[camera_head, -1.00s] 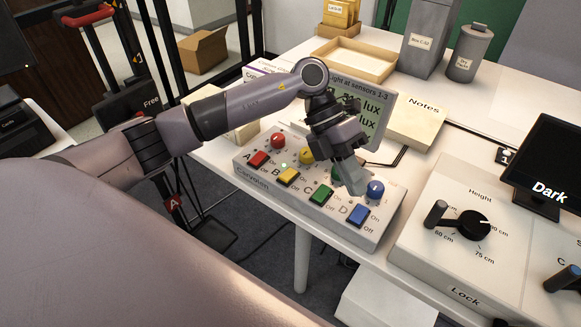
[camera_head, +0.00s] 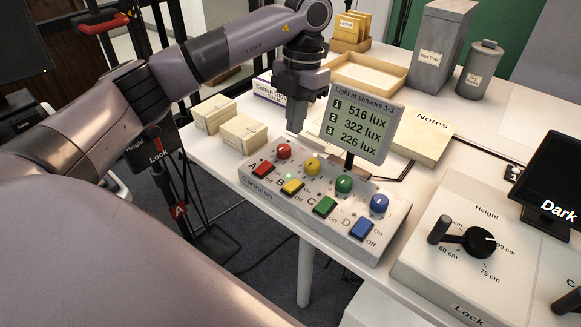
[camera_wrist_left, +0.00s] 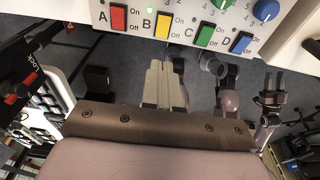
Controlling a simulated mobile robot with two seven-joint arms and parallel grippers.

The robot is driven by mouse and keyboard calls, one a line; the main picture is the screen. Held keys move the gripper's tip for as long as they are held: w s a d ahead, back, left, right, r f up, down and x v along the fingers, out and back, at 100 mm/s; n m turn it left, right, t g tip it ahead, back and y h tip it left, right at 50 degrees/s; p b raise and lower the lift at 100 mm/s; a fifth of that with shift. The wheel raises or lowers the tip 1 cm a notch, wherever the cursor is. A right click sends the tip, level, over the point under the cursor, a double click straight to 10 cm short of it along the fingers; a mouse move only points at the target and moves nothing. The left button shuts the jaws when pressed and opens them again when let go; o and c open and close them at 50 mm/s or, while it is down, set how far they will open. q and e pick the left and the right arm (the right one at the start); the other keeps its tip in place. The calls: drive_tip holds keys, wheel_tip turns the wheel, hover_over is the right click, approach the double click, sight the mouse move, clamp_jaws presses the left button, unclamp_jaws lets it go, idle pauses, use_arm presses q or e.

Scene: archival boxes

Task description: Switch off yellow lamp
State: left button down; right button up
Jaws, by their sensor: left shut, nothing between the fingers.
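The control box (camera_head: 257,198) stands on the white table, with rocker switches A to D below coloured knobs. The yellow switch B (camera_head: 292,187) sits between the red and green ones, under the yellow knob (camera_head: 312,166). A small green light glows beside it. The yellow switch also shows in the left wrist view (camera_wrist_left: 164,25). My left gripper (camera_head: 296,130) is shut and empty, pointing down above and behind the red knob (camera_head: 284,151) in the head view. In the left wrist view its fingers (camera_wrist_left: 164,65) show below the yellow switch.
The light display (camera_head: 362,124) behind the box reads 516, 322 and 226 lux. Red (camera_head: 263,170), green (camera_head: 325,206) and blue (camera_head: 362,229) switches sit close by. The height-dial box (camera_head: 440,270) is at right. A small far gripper (camera_wrist_left: 270,90) shows in the wrist view.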

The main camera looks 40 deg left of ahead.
sight(288, 186)
use_arm(q)
drive_tip(key=f, duration=0.4)
drive_tip(key=s+f, duration=0.1)
drive_tip(key=f, duration=0.4)
drive_tip(key=s+f+p, duration=0.1)
drive_tip(key=f, duration=0.3)
drive_tip(key=shift+f, duration=0.4)
use_arm(e)
drive_tip(key=shift+r, duration=0.5)
